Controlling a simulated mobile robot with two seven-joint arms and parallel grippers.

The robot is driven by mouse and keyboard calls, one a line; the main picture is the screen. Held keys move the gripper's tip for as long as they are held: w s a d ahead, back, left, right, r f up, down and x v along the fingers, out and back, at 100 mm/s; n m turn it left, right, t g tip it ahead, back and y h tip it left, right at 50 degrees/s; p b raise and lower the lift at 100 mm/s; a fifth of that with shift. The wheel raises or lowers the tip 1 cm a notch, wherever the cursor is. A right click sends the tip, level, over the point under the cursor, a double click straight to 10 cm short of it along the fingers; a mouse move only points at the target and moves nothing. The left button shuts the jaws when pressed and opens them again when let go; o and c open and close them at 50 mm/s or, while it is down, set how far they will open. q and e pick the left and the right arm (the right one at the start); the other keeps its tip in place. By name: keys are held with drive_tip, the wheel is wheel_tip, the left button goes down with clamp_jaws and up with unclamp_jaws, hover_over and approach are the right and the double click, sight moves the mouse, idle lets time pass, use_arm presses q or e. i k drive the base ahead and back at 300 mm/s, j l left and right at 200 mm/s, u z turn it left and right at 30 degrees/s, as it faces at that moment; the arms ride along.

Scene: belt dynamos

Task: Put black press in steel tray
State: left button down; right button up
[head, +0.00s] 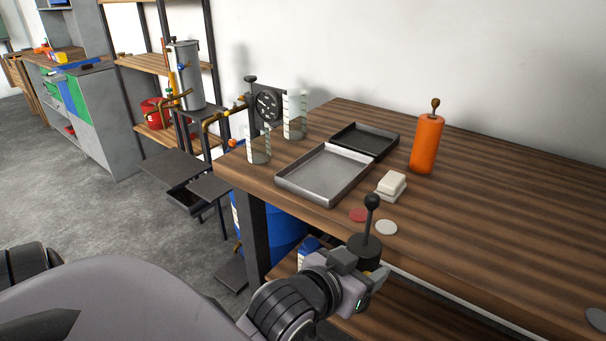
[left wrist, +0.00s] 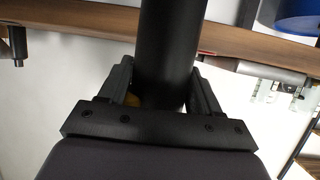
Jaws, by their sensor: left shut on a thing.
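The black press (head: 371,215) has a round knob on a thin stem above a wide cylindrical base. My left gripper (head: 372,268) is shut on its base and holds it upright at the front edge of the wooden table. In the left wrist view the press's dark cylinder (left wrist: 168,50) stands between the two fingers (left wrist: 160,90). The steel tray (head: 324,176) lies on the table, behind and left of the press, and looks empty. My right gripper is not in view.
A black tray (head: 366,141) adjoins the steel tray at the back. White blocks (head: 391,186), a red disc (head: 359,215) and a white disc (head: 386,227) lie near the press. An orange cylinder (head: 427,144) and clear cylinders (head: 295,115) stand farther back. The table's right side is mostly clear.

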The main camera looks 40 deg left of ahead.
sight(327, 174)
drive_tip(key=j+u, duration=0.15)
drive_tip(key=u, duration=0.75)
drive_tip(key=i+j, duration=0.4)
drive_tip(key=i, duration=0.2)
drive_tip(key=u, duration=0.05)
